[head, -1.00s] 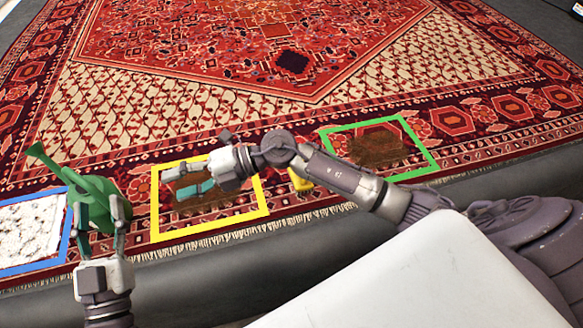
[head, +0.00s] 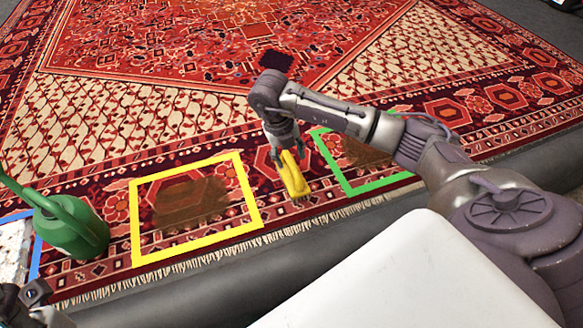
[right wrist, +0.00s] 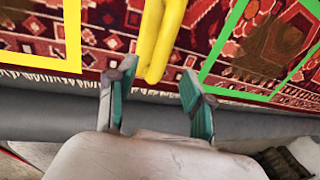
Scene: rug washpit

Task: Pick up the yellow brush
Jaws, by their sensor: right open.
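The yellow brush (head: 294,178) lies on the rug between the yellow and green frames. In the right wrist view the brush (right wrist: 160,38) runs up from between the fingertips. My right gripper (head: 287,150) is open at the far end of the brush; in the right wrist view its teal-padded fingers (right wrist: 158,78) are apart, one on each side of the brush's near end. I cannot tell whether they touch it. My left gripper (head: 36,296) shows only partly at the lower left corner, and its jaws are unclear.
A green watering can (head: 72,228) stands at the left, by a blue frame (head: 36,258) around white material. The yellow frame (head: 196,244) and green frame (head: 335,168) each surround a brown stain on the patterned rug (head: 150,120). The rug's fringed edge borders grey floor.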

